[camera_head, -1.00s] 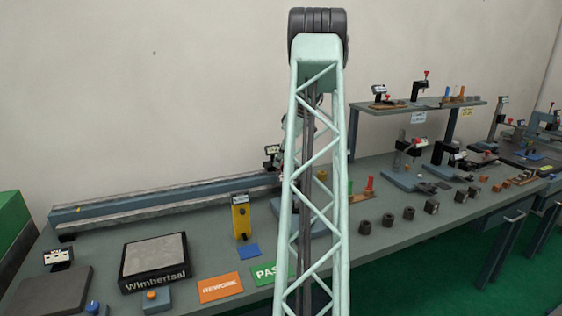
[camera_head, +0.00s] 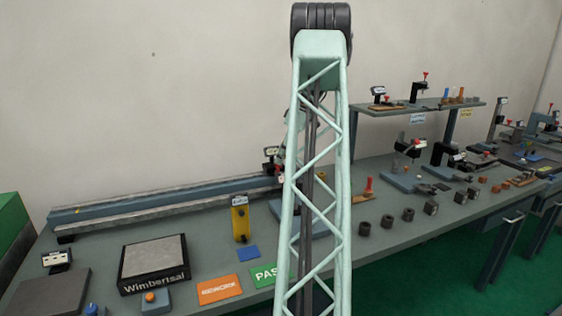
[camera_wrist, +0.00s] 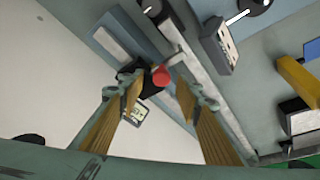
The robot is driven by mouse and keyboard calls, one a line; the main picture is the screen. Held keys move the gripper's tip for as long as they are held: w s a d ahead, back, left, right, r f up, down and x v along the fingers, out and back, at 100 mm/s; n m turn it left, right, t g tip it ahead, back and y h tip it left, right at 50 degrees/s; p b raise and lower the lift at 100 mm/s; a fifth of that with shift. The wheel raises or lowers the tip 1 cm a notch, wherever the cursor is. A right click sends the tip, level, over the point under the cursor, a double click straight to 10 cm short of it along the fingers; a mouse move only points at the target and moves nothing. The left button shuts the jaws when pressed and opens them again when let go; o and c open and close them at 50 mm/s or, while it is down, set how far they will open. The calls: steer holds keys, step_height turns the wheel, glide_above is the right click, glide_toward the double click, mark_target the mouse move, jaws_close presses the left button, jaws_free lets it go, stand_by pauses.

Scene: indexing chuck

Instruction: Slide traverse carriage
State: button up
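A long blue-and-grey rail (camera_head: 160,203) lies along the back of the bench against the wall. At its right end, part of a dark carriage with a small display (camera_head: 271,152) shows beside my arm, which hides the rest. In the wrist view a black block (camera_wrist: 139,77) with a red knob (camera_wrist: 161,75) sits on the rail (camera_wrist: 118,47); it appears to be the carriage. My gripper (camera_wrist: 158,92) is open, its two fingers on either side of the knob with gaps visible. Contact with it cannot be told. My gripper is hidden in the head view.
A yellow upright block (camera_head: 240,219) stands in front of the rail. A Wimbertsal plate (camera_head: 153,262), an orange card (camera_head: 219,289) and a green card (camera_head: 269,275) lie nearer the front. Several dark cylinders stand right of my arm. A raised shelf (camera_head: 425,106) stands behind.

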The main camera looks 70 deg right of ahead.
steer(key=v, duration=0.9)
stand_by(0.7)
